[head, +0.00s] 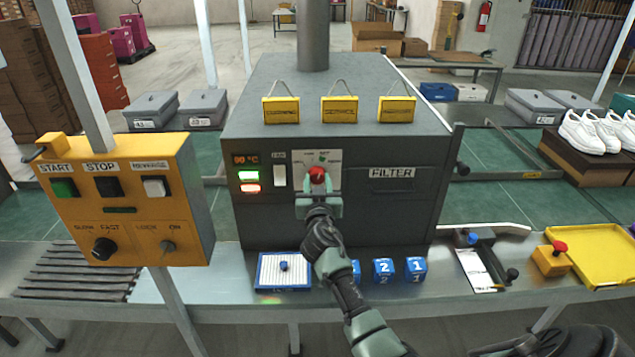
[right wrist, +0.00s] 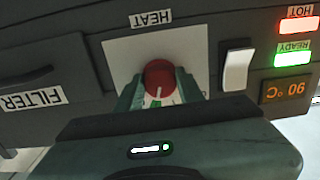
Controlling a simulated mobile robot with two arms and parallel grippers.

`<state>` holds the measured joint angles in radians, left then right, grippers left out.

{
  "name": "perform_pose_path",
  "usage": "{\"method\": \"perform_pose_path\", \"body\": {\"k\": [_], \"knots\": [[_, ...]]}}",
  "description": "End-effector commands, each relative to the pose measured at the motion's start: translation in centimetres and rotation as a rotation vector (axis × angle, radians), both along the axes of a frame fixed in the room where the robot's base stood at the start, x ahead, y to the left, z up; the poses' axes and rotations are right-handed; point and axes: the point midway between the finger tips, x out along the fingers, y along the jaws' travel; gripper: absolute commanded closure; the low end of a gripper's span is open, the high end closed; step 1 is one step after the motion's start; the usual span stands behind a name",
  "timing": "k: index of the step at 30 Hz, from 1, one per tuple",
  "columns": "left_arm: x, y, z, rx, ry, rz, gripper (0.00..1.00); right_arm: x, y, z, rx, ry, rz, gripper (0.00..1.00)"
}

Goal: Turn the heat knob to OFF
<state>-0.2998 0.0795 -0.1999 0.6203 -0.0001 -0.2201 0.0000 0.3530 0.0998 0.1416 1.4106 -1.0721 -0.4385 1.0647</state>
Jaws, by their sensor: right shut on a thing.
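The red heat knob (head: 317,174) sits on a pale plate on the front of the dark grey machine (head: 410,215). In the right wrist view the knob (right wrist: 159,80) shows upside down below the HEAT label (right wrist: 150,18), with a white pointer line on its face. My right gripper (head: 317,183) is at the knob, its green fingers on either side of it and shut on it; the gripper also shows in the right wrist view (right wrist: 160,92). My left gripper is not in view.
Beside the knob are a white rocker switch (head: 280,175) and a display (head: 246,159) reading 90 °C, with green READY and red HOT lights. The FILTER drawer (head: 392,173) is to the right. Blue numbered blocks (head: 384,270) and a blue-framed tray (head: 262,284) lie below on the bench.

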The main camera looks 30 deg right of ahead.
Motion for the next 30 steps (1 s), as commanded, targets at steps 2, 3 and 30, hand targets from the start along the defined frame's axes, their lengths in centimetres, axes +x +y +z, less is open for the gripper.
{"method": "perform_pose_path", "body": {"k": [2, 3, 30], "knots": [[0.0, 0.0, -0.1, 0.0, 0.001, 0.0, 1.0, 0.0, 0.0, -0.1, -0.015, 0.01, 0.0, 1.0], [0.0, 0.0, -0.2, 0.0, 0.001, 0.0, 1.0, 0.0, 0.0, -0.1, -0.026, 0.017, 0.0, 1.0], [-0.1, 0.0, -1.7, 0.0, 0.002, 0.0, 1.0, -0.1, -0.2, 0.0, -0.675, 0.416, 0.0, 1.0]]}}
